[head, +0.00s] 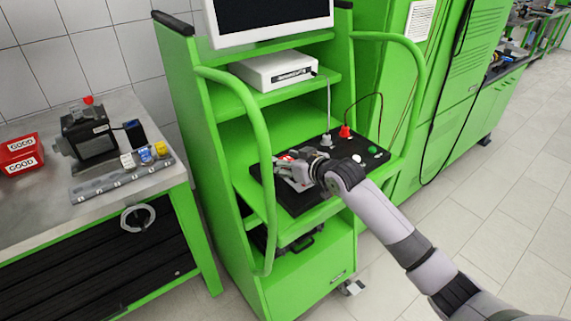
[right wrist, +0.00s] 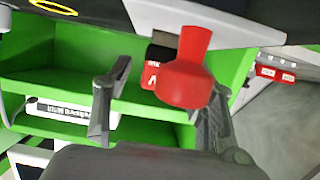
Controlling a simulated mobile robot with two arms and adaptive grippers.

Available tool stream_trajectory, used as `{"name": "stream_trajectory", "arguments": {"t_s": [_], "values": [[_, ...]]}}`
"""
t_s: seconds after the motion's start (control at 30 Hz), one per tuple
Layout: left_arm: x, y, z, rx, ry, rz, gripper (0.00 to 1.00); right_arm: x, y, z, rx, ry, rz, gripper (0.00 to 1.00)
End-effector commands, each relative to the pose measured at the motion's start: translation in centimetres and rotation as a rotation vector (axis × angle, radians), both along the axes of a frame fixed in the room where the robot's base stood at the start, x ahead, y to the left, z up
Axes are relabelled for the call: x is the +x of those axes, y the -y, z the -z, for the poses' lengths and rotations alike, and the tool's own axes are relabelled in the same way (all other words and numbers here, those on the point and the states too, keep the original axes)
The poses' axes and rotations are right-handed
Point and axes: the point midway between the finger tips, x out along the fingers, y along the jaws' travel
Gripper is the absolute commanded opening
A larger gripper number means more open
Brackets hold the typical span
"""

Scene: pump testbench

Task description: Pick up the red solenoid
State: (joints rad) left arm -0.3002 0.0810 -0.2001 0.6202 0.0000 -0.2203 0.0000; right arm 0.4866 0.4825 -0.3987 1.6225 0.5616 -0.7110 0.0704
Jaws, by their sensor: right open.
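The red solenoid (right wrist: 184,78) shows large in the right wrist view, with a rounded body, a stub and a black part beside it. It appears between the two fingers of my right gripper (right wrist: 165,90), with a visible gap to the left finger. In the head view, my right gripper (head: 292,176) is low over the black panel, and a small red part of the solenoid (head: 287,157) shows beside its fingers. The gripper is open, and its fingers hide most of the solenoid there. My left gripper is not in view.
The black panel (head: 318,192) sits on the green cart's shelf and carries another red connector (head: 345,131), a green one (head: 373,149) and a white one (head: 356,158). Green tubular handles (head: 262,150) flank the shelf. A grey table (head: 40,205) with red bins (head: 20,155) stands left.

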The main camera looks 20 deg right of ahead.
Motion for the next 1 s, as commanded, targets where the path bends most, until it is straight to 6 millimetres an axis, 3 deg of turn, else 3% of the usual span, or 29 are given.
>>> {"name": "stream_trajectory", "arguments": {"t_s": [0.23,1.0], "values": [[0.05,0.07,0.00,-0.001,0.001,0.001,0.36,0.13,-0.02,0.10,-0.001,0.000,0.001,0.52],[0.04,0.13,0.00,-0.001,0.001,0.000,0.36,0.11,0.01,0.07,-0.001,0.000,0.001,0.00]]}}
